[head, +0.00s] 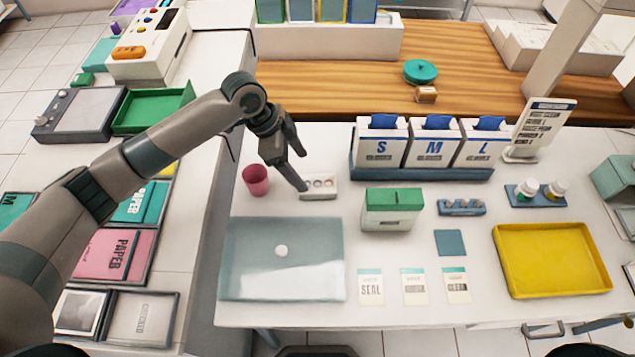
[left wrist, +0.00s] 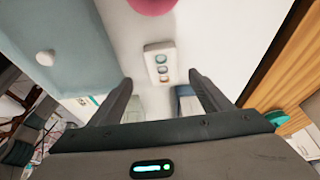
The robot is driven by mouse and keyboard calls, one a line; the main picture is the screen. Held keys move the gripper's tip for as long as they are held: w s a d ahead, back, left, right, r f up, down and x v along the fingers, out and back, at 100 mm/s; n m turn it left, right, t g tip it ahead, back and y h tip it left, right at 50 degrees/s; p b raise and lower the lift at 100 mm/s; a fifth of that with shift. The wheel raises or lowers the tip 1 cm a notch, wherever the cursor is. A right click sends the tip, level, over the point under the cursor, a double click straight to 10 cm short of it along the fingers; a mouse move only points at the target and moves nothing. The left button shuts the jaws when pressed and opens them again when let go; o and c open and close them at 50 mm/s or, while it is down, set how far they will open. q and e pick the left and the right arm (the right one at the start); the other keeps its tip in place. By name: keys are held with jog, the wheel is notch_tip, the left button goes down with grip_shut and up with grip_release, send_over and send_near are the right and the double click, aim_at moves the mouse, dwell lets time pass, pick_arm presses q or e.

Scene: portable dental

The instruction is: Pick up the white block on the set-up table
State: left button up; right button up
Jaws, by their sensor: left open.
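The white block (head: 318,187) lies on the white set-up table (head: 300,312), right of a pink cup, with a row of small round spots on its top. In the left wrist view the white block (left wrist: 160,62) shows ahead, between the lines of the two fingers. My left gripper (head: 301,171) is open and empty, its fingers pointing down just above and beside the block. My right gripper is not in view.
The pink cup (head: 256,180) stands close left of the block. A grey-blue mat (head: 240,265) with a small white round piece (head: 281,251) lies in front. A green-topped box (head: 392,209) and the S, M, L glove boxes (head: 435,142) stand to the right. A yellow tray (head: 552,260) lies at the far right.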

aim_at(319, 186)
pick_arm(q)
jog(key=shift+x, duration=1.4)
jog(key=shift+p, duration=0.3)
jog(key=shift+w+d+f+p, duration=0.1)
jog(key=shift+d+f+p, duration=0.35)
jog(key=shift+p, duration=0.1)
jog(key=p+x, duration=0.1)
jog(key=x, duration=0.2)
jog(key=shift+w+d+r, duration=0.1)
jog(key=shift+w+d, duration=0.05)
jog(key=shift+d+f, duration=0.15)
jog(key=shift+f, duration=0.35)
jog(key=c, duration=1.3)
